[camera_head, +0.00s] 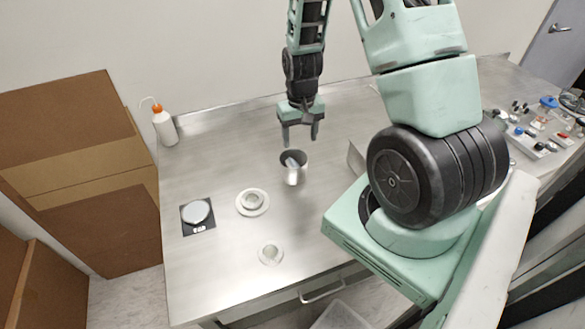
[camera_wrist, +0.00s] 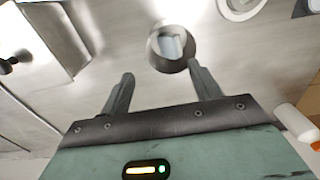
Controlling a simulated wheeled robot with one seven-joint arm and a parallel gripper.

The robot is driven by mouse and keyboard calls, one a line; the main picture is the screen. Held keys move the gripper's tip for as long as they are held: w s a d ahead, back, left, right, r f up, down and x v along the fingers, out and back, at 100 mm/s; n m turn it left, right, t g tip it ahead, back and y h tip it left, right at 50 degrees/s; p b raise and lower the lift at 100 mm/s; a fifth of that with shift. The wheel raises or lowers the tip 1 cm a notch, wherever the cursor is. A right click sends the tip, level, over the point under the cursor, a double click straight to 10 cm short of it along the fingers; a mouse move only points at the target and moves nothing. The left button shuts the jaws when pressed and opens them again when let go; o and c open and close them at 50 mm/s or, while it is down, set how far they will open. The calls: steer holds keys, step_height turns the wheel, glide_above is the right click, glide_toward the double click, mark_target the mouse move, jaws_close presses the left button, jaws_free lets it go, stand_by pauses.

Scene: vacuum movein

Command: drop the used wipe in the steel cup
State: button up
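The steel cup (camera_head: 294,178) stands upright on the steel bench. A pale, whitish-blue wipe (camera_head: 291,163) is in its mouth. In the wrist view the cup (camera_wrist: 155,57) lies just beyond my fingertips, with the wipe (camera_wrist: 172,46) inside its rim. My gripper (camera_head: 300,138) is above and slightly behind the cup, pointing down. Its fingers (camera_wrist: 162,80) are spread apart with nothing between them. How deep the wipe sits in the cup is hard to tell.
White round flanged parts (camera_head: 263,209) (camera_head: 271,262) and a small scale (camera_head: 197,214) are on the bench at front left. A wash bottle (camera_head: 163,125) stands at the back left corner, near cardboard boxes (camera_head: 70,110). Several small parts (camera_head: 540,125) lie at the far right.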

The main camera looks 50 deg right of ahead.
steer(key=shift+r, duration=0.1)
step_height(320, 180, up, 17)
steer(key=b, duration=0.2)
stand_by(0.5)
steer(key=shift+r, duration=0.1)
steer(key=s+a+f+n+b, duration=0.1)
steer(key=s+a+n, duration=0.2)
steer(key=a, duration=0.6)
steer(key=s+a+f+n+b, duration=0.1)
steer(key=s+a+n, duration=0.15)
steer(key=a, duration=0.65)
steer(key=s+a+f+n+b, duration=0.15)
steer(key=a+n, duration=0.25)
steer(key=a, duration=0.5)
steer(key=s+a+f+n, duration=0.1)
steer(key=s+a+n, duration=0.2)
steer(key=s+a, duration=0.3)
steer(key=s, duration=0.3)
steer(key=shift+s+f+y, duration=0.25)
steer(key=shift+s+y, duration=0.05)
steer(key=shift+s, duration=0.1)
steer(key=shift+a+n, duration=0.1)
steer(key=shift+n, duration=0.15)
